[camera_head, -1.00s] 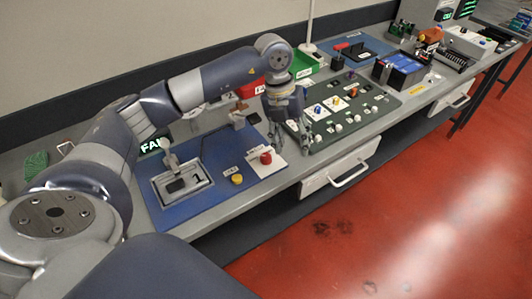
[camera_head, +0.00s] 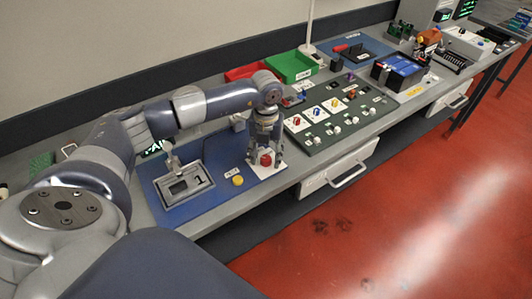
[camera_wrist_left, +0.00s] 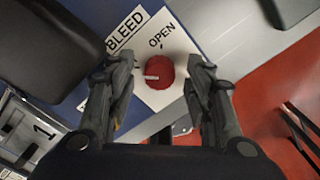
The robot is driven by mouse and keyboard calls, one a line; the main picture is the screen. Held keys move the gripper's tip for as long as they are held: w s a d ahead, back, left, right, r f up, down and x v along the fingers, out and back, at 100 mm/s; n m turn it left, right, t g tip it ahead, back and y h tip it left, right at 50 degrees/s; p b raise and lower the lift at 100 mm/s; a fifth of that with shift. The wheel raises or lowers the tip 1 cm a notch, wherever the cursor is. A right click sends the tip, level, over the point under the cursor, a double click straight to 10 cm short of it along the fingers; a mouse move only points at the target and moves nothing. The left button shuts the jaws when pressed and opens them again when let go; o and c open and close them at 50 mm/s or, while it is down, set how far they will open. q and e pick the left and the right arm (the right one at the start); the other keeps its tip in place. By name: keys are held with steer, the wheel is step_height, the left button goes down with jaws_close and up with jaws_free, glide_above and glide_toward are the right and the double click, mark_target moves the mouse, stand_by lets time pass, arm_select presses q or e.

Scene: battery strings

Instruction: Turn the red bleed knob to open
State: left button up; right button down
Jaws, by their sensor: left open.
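The red bleed knob (camera_head: 266,159) sits on a white plate (camera_head: 258,172) at the right end of the blue panel (camera_head: 215,196). In the left wrist view the red knob (camera_wrist_left: 159,72) has a pale pointer mark toward its left side. The "OPEN" label (camera_wrist_left: 162,36) is above it and the "BLEED" label (camera_wrist_left: 125,32) is to its upper left. My left gripper (camera_head: 266,153) points down over the knob. In the wrist view its two open fingers (camera_wrist_left: 163,85) stand on either side of the knob, with visible gaps. My right gripper is not in view.
A yellow button (camera_head: 238,181) and a framed display (camera_head: 185,184) are on the same blue panel. A green control panel (camera_head: 330,118) with several knobs lies to the right. Red (camera_head: 245,71) and green (camera_head: 291,66) bins stand behind. A drawer (camera_head: 340,170) is below the bench front.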

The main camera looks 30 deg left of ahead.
arm_select(q)
steer(key=shift+f, duration=0.25)
steer(key=shift+c, duration=0.4)
steer(key=c, duration=1)
steer(key=shift+c, duration=0.2)
